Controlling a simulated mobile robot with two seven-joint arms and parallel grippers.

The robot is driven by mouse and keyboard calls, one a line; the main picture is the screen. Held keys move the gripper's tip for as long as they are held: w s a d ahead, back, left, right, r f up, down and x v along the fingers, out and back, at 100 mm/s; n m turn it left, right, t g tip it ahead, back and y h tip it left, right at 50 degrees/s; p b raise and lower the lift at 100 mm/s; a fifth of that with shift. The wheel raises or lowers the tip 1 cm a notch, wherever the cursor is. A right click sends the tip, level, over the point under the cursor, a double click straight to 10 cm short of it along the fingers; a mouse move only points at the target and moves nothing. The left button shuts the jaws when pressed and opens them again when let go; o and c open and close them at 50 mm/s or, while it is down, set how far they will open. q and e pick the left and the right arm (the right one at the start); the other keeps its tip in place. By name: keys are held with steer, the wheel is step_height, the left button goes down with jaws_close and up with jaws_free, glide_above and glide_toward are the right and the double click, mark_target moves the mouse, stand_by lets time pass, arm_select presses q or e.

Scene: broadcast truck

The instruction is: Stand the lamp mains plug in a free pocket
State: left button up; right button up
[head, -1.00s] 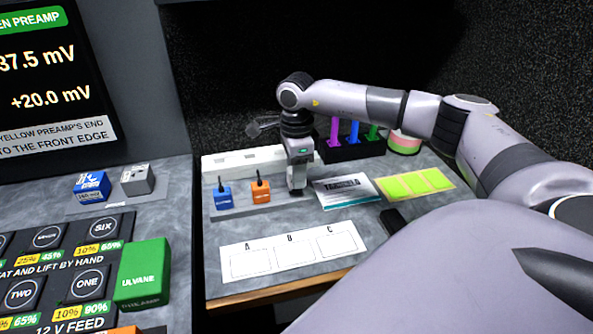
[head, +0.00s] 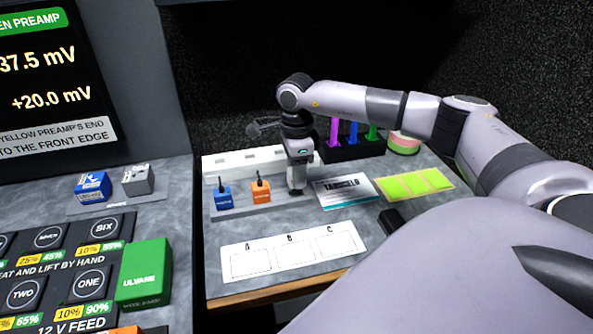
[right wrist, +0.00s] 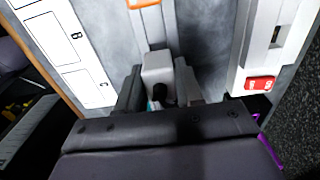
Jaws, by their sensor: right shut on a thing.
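My right gripper (head: 297,190) points down at the right end of a grey rack (head: 240,209). It is shut on a pale grey plug (right wrist: 158,66), which shows between the fingers in the right wrist view with a black cord stub. I cannot tell whether the plug's foot is in the rack or just above it. A blue plug (head: 223,200) and an orange plug (head: 260,191) stand upright in the rack, left of the gripper. My left gripper is not in view.
A white power strip (head: 225,165) lies behind the rack; its red switch (right wrist: 262,83) shows in the wrist view. In front lies a card marked A, B, C (head: 270,262). To the right are a label plate (head: 345,192), green notes (head: 415,183) and a black holder (head: 365,150) with coloured pieces.

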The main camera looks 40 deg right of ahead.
stand_by(0.5)
steer(key=shift+f+b, duration=0.8)
steer(key=shift+f, duration=0.6)
steer(key=o, duration=1.2)
steer(key=shift+r, duration=0.1)
steer(key=shift+c, duration=0.2)
step_height(320, 180, up, 6)
steer(key=shift+f, duration=0.1)
steer(key=shift+r, duration=0.7)
